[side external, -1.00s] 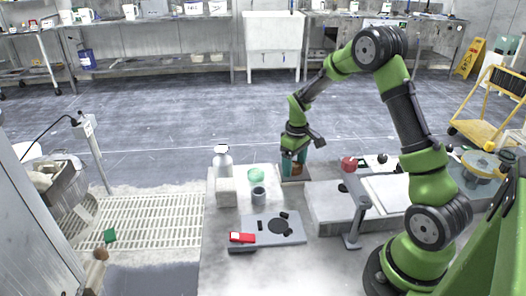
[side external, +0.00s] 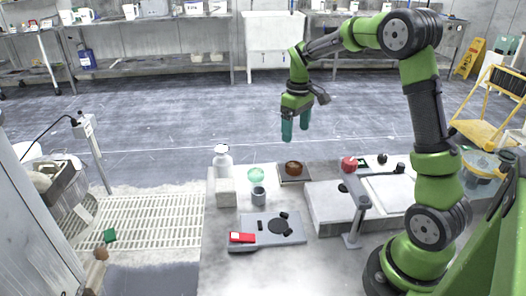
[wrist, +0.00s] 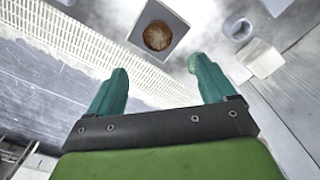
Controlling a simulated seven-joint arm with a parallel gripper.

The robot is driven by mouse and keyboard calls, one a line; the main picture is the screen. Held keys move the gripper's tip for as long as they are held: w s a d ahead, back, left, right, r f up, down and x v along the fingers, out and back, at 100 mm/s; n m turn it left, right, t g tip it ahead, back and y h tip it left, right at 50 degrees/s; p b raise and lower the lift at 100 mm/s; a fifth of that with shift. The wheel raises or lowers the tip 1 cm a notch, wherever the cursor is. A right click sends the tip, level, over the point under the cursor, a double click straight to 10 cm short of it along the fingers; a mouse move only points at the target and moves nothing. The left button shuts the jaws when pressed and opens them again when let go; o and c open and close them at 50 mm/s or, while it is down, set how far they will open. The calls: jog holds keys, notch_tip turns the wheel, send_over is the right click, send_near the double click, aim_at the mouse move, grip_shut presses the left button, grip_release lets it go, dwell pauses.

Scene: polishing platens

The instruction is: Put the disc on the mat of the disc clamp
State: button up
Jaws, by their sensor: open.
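A brown round piece (side external: 292,168), which may be the disc, sits on a small square grey tray (side external: 283,180) at the back of the table. The piece also shows in the wrist view (wrist: 158,36). A grey plate (side external: 262,238) with a round black pad (side external: 279,226) and small black parts lies at the front; it looks like the disc clamp with its mat. No disc shows on the pad. My gripper (side external: 295,128) is open and empty, well above and behind the tray. Its teal fingers are apart in the wrist view (wrist: 158,80).
A red block (side external: 242,237) rests on the plate's left end. A grey post (side external: 356,215) and a red ball (side external: 349,164) are at right.

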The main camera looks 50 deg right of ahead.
jog(key=s+a+r+m+t, duration=0.1)
jog(key=s+a+r+t, duration=0.1)
jog(key=s+a+r, duration=0.2)
jog(key=s+a+r+t, duration=0.2)
jog(key=s+a+r, duration=0.2)
jog(key=a+r, duration=0.2)
jog(key=a, duration=0.2)
jog(key=shift+a+r+m+y, duration=0.3)
jog(key=shift+a+r+m, duration=0.05)
jog(key=shift+m, duration=0.05)
jog(key=shift+o, duration=0.3)
jog(key=s+a+f+m+t+y, duration=0.1)
jog(key=s+a+m+t, duration=0.1)
jog(key=s+a, duration=0.5)
jog(key=shift+s+t, duration=0.6)
jog(key=shift+s, duration=0.15)
jog(key=shift+o, duration=0.2)
jog(key=shift+s+a+f, duration=0.1)
jog(key=shift+s+f, duration=0.1)
